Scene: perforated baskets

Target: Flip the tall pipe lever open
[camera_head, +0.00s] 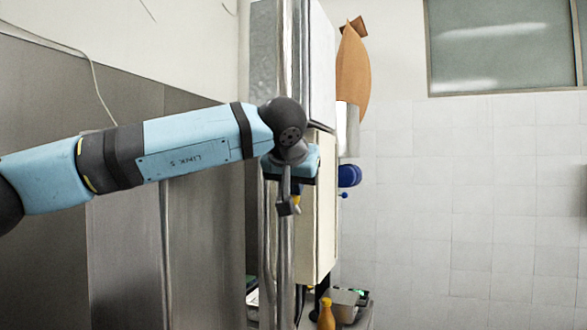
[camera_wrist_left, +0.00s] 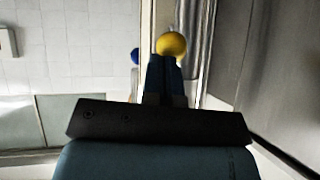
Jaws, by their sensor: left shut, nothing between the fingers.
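My left gripper (camera_wrist_left: 163,58) is shut and empty in the wrist view, its narrow fingers together. A yellow ball (camera_wrist_left: 172,45), which looks like a lever knob, shows right at the fingertips; I cannot tell if they touch. A blue ball (camera_wrist_left: 135,56) is farther off to the left. In the head view my left arm reaches in from the left to the tall shiny vertical pipe (camera_head: 285,262), and the fingers are not clear there. A bit of yellow (camera_head: 297,200) shows beside the hand. A blue knob (camera_head: 349,175) is right of the pale panel. My right gripper is out of view.
A pale upright panel (camera_head: 322,225) stands beside the pipe. A brown hanging object (camera_head: 352,72) is behind it. Low down are a yellow bottle (camera_head: 326,315) and a grey container (camera_head: 346,298). Metal panels (camera_head: 205,260) line the left; the tiled wall at right is clear.

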